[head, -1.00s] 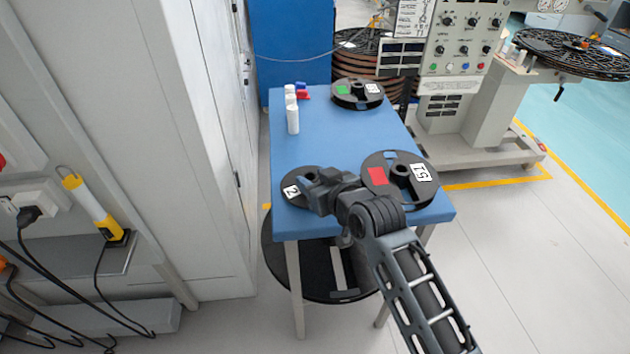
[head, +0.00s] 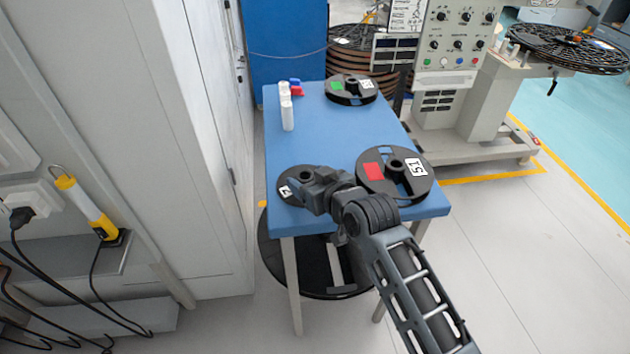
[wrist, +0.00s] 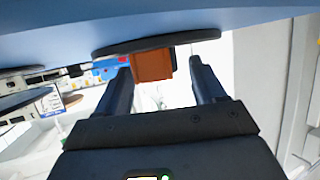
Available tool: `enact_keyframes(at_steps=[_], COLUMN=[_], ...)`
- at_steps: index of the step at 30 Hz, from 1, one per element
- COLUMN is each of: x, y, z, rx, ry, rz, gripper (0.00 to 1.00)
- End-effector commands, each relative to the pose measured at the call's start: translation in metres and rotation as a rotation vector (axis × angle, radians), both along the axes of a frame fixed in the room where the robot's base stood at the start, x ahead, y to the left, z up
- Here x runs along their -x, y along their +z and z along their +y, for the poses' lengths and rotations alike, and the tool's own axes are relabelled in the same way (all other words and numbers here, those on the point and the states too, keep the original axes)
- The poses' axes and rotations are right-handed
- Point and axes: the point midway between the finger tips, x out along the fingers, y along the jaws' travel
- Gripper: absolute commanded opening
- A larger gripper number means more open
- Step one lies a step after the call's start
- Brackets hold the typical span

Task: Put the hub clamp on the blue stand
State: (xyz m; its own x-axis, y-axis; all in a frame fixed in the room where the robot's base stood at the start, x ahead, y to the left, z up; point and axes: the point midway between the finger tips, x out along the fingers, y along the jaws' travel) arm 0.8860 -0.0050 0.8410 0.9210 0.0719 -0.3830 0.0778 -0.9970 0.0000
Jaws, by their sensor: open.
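The blue stand (head: 330,148) is a blue-topped table in the middle of the head view. My gripper (head: 312,188) is low over its near left part, at a small black reel (head: 287,178). In the wrist view, which looks upside down, my gripper (wrist: 160,78) is open. An orange-brown block (wrist: 152,66) shows between its fingers, against a black disc (wrist: 125,46) on the blue surface. The block may be the hub clamp; I cannot tell for sure. My gripper hides that spot in the head view. Contact between fingers and block cannot be told.
A larger reel marked 51 (head: 372,186) lies just right of my gripper. Another reel (head: 350,97) and white bottles (head: 287,112) stand farther back on the table. A grey cabinet (head: 190,150) is close on the left.

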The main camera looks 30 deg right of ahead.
Motion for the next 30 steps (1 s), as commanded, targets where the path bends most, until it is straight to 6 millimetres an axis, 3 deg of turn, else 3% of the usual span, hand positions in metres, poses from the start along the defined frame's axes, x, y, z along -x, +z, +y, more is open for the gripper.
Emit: enact_keyframes(at_steps=[5, 18, 24, 30], x=[0.015, 0.092, 0.108, 0.111], y=[0.007, 0.039, 0.047, 0.048], z=[-0.001, -0.007, -0.008, -0.009], rx=[-0.002, 0.0, -0.001, 0.0], ry=[-0.001, 0.0, 0.0, 0.0], rz=[0.0, 0.0, -0.001, 0.0], gripper=[0.69, 0.69, 0.69, 0.69])
